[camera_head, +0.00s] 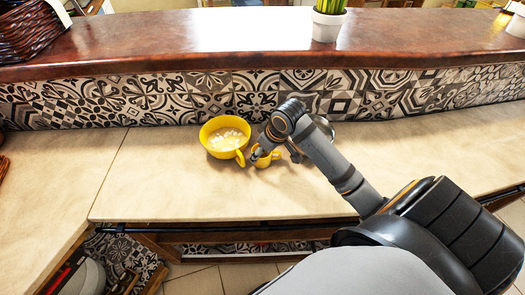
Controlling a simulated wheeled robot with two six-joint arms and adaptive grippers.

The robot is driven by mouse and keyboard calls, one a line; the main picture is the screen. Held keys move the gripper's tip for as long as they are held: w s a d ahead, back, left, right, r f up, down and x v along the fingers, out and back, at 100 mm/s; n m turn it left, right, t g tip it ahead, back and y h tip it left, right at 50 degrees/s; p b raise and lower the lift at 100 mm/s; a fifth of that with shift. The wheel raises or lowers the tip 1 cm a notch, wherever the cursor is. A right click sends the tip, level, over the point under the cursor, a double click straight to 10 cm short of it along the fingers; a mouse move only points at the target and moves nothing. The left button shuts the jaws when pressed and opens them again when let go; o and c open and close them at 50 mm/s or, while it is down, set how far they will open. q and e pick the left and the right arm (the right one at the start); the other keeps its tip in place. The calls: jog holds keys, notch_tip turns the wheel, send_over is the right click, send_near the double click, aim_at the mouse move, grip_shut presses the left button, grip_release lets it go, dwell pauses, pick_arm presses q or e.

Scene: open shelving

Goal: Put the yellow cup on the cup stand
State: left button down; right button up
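A small yellow cup (267,158) is on the pale counter, partly hidden by my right gripper. My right gripper (256,157) is at the cup's left side and rim. Its fingers are too small and dark to tell whether they are open or closed on the cup. A larger yellow bowl-like vessel (224,130) with pale contents and a yellow loop at its lower right stands just left of the cup. I cannot make out a cup stand for certain; a greyish shape (326,127) is partly hidden behind my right arm. My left gripper is not in view.
The pale counter (150,180) is clear to the left of the yellow vessels. A patterned tile wall (150,98) rises behind it to a brown ledge (180,35), which holds a potted plant (328,24) and a dark wicker basket (30,32).

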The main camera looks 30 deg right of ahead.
jog(key=o, duration=1.2)
jog(key=shift+f, duration=0.1)
jog(key=p+v, duration=0.2)
jog(key=v, duration=0.9)
jog(key=shift+r, duration=0.25)
jog(key=shift+s+r+p, duration=0.25)
jog(key=shift+r+p, duration=0.05)
jog(key=shift+r, duration=0.05)
jog(key=shift+c, duration=0.3)
